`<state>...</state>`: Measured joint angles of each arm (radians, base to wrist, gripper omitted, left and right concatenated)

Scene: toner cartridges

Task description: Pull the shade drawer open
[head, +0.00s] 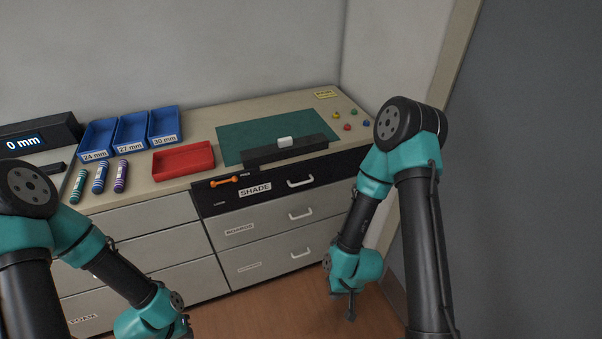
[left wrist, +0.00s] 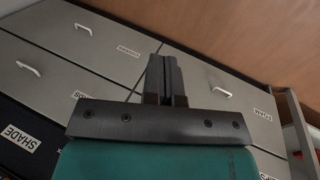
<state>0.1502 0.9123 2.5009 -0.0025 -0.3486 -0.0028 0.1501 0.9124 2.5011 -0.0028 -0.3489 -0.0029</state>
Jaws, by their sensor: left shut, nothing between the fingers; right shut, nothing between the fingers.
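The shade drawer (head: 272,190) is the black-fronted top drawer on the right of the cabinet, with a white SHADE label and a white handle (head: 300,182). It looks closed, flush with the drawers below. Its black front and label also show at the lower left of the left wrist view (left wrist: 20,138). My right gripper (head: 350,306) is shut and empty, low in front of the cabinet, below and right of the handle. My left gripper (left wrist: 168,80) is shut and empty, pointing at the lower drawer fronts; in the head view its fingers are cut off at the bottom edge.
Grey drawers with white handles (head: 300,215) sit below the shade drawer. On the counter are blue trays (head: 130,146), a red tray (head: 184,174), striped cartridges (head: 100,177), a green mat (head: 228,140) and a black bar (head: 285,151).

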